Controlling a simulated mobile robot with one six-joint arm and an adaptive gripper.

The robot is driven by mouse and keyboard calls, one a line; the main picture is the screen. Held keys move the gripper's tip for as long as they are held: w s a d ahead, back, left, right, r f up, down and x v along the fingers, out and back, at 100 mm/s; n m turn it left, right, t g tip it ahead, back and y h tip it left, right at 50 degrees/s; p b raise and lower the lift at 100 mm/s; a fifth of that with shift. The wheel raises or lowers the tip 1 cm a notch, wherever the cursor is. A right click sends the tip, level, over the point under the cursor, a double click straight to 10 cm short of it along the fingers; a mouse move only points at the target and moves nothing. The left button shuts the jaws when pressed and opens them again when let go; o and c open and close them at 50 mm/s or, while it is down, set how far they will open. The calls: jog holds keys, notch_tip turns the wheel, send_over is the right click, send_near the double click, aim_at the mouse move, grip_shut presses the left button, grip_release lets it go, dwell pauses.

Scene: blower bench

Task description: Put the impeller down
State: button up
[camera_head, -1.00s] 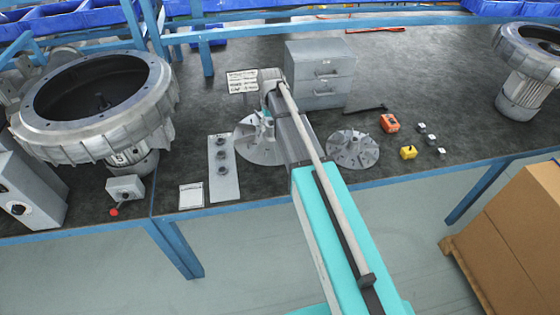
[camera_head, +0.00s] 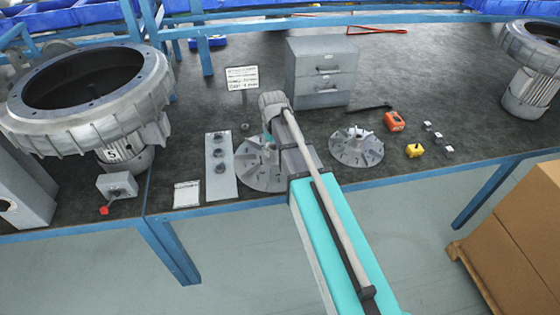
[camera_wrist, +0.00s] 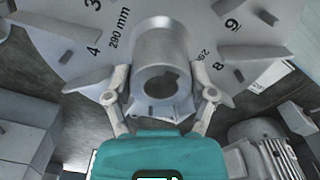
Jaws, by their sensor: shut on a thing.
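The held impeller is a grey bladed disc (camera_head: 254,178) near the bench front in the head view, partly hidden by my arm. In the wrist view its hub (camera_wrist: 163,45) stands between the fingers of my gripper (camera_wrist: 162,92), which is shut on it. My gripper is mostly hidden behind the arm in the head view. I cannot tell whether the disc touches the bench top (camera_head: 420,85). A second grey impeller (camera_head: 357,149) lies to the right, apart from the held one.
A grey plate with dark round parts (camera_head: 220,167) lies close left, with a white card (camera_head: 187,194) beside it. A drawer cabinet (camera_head: 322,72) and label stand (camera_head: 242,79) are behind. Orange (camera_head: 394,121) and yellow (camera_head: 414,150) items are right. A large blower housing (camera_head: 92,91) is left.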

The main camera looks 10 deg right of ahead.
jog(key=w+d+f+b, duration=0.1)
jog(key=w, duration=0.2)
jog(key=w+d+f+b, duration=0.1)
jog(key=w+f+b, duration=0.1)
jog(key=w, duration=0.1)
jog(key=w+d+f+b, duration=0.1)
jog(key=w, duration=0.1)
jog(key=shift+w+d+f, duration=0.2)
jog(key=shift+w, duration=0.2)
jog(key=w+d+f+b, duration=0.1)
jog(key=w+f+b, duration=0.2)
jog(key=f+b, duration=0.1)
jog(key=shift+w+d+f+b, duration=0.25)
jog(key=shift+f+b, duration=0.1)
jog(key=shift+b, duration=0.2)
jog(key=shift+w+d+f+b, duration=0.15)
jog(key=shift+w+f+b, duration=0.25)
jog(key=shift+f+b, duration=1.55)
jog(key=shift+f+b, duration=0.3)
jog(key=o, duration=1.2)
